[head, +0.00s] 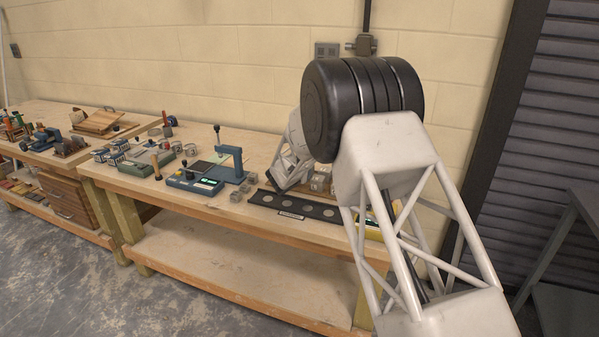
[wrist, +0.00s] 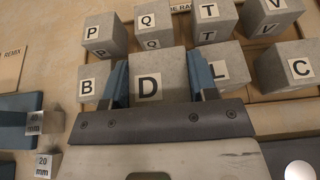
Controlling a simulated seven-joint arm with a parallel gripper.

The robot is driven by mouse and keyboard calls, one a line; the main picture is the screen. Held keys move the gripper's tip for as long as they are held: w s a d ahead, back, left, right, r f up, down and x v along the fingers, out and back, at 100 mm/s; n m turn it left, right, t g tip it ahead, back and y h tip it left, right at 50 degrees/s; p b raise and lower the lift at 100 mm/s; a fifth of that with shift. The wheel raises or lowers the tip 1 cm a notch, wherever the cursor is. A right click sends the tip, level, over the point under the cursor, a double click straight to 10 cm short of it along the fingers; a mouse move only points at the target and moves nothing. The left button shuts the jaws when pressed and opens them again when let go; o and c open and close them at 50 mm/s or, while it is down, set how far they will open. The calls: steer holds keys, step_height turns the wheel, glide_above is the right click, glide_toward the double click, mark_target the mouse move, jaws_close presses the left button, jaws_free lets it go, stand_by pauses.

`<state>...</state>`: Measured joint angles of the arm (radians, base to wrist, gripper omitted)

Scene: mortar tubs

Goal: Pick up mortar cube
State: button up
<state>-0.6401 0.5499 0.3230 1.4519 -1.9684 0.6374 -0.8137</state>
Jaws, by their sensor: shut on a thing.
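A grey mortar cube marked D (wrist: 148,88) is between the two blue fingers of my gripper (wrist: 160,76) in the wrist view, and the gripper is shut on it. Its lower part is hidden behind the gripper body. Other lettered cubes surround it: B (wrist: 92,86) to the left, L (wrist: 226,68) and C (wrist: 284,66) to the right, and P (wrist: 105,36), Q (wrist: 154,24), T (wrist: 210,15) and V (wrist: 270,10) behind. I cannot tell whether cube D is clear of its support. In the head view, small grey cubes (head: 318,183) show just right of my gripper, partly hidden by my arm.
A black strip with round pads (head: 295,206) lies along the front of the wooden bench (head: 250,233). A blue device with a display (head: 205,183) stands to its left. Small blocks marked 40 mm (wrist: 36,122) and 20 mm (wrist: 45,165) lie left of my gripper.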

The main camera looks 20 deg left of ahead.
steer(key=s+d, duration=0.2)
steer(key=s, duration=0.1)
steer(key=s+d, duration=0.2)
steer(key=s, duration=0.2)
steer(key=s+d+r, duration=0.1)
steer(key=s+d, duration=0.1)
steer(key=s, duration=0.2)
steer(key=shift+d+r, duration=0.1)
steer(key=shift+d, duration=0.15)
stand_by(0.6)
steer(key=shift+s+d+r, duration=0.1)
steer(key=shift+s+d, duration=0.3)
steer(key=shift+s, duration=0.25)
steer(key=s+d, duration=0.8)
steer(key=s, duration=0.5)
steer(key=shift+w+r, duration=0.1)
steer(key=w+a, duration=0.2)
steer(key=w, duration=0.2)
steer(key=w+a+f, duration=0.1)
steer(key=w+a, duration=0.2)
steer(key=w, duration=0.2)
steer(key=w+a, duration=0.3)
steer(key=w, duration=0.1)
steer(key=shift+w+a+f, duration=0.1)
steer(key=shift+w+f, duration=0.15)
steer(key=shift+w, duration=0.1)
steer(key=shift+f, duration=1.75)
